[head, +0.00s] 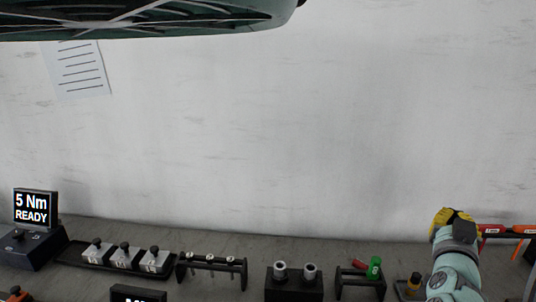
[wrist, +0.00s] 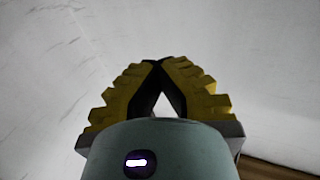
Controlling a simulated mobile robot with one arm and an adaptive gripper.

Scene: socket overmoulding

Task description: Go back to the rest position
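My gripper (head: 450,214) is at the right of the head view, raised over the back of the bench with its yellow fingers upward, in front of the pale wall. In the wrist view my gripper (wrist: 158,64) has its two ribbed yellow fingers leaning together, with the dark tips meeting. Nothing shows between the fingers. The wrist view beyond them is mostly blank pale wall.
The grey bench (head: 220,232) carries a "5 Nm READY" display (head: 34,208), a tray with white blocks (head: 124,256), a rack (head: 212,264), a black block with two sockets (head: 294,284) and a green piece (head: 375,267). Red-handled tools (head: 494,229) stand right of my gripper.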

